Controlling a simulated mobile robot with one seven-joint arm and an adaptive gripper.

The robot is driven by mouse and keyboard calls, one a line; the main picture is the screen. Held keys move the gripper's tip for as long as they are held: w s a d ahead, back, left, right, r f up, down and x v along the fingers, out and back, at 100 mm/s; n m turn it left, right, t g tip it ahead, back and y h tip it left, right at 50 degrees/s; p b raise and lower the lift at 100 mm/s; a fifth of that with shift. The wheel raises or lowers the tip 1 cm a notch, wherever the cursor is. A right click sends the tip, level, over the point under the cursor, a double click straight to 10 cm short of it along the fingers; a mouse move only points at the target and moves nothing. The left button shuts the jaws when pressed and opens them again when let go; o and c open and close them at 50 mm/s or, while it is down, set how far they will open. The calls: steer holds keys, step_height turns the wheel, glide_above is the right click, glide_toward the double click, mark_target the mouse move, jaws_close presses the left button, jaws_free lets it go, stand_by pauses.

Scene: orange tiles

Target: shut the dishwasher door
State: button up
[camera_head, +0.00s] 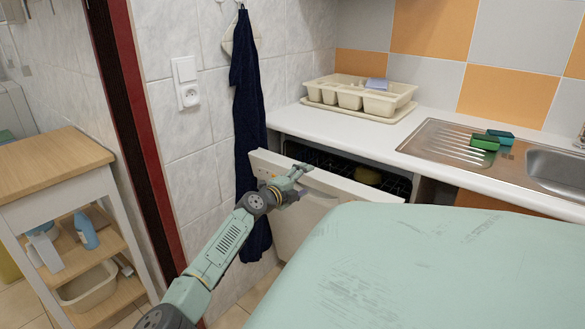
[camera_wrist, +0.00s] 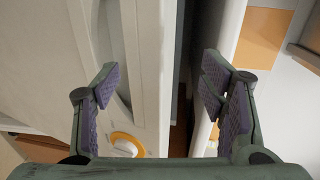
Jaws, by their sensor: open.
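The white dishwasher door (camera_head: 327,184) stands partly open and leans out from under the counter. The dark interior of the dishwasher (camera_head: 335,163) shows behind its top edge, with racks and a yellowish item inside. My gripper (camera_head: 299,172) is at the upper part of the door, on its outer side. In the wrist view my gripper (camera_wrist: 162,82) is open with nothing held. The door (camera_wrist: 150,60) lies beyond and between the fingers, with an orange-ringed knob (camera_wrist: 127,143) low on its face. A dark gap runs beside the door's edge. I cannot tell whether the fingers touch the door.
The white counter (camera_head: 297,118) above holds a cream dish rack (camera_head: 352,97) and a steel sink (camera_head: 555,170) with sponges. A dark towel (camera_head: 247,95) hangs on the wall left of the door. A wooden-topped cart (camera_head: 50,160) stands at the left.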

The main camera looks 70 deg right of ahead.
steer(key=v, duration=0.5)
steer(key=shift+a, duration=0.35)
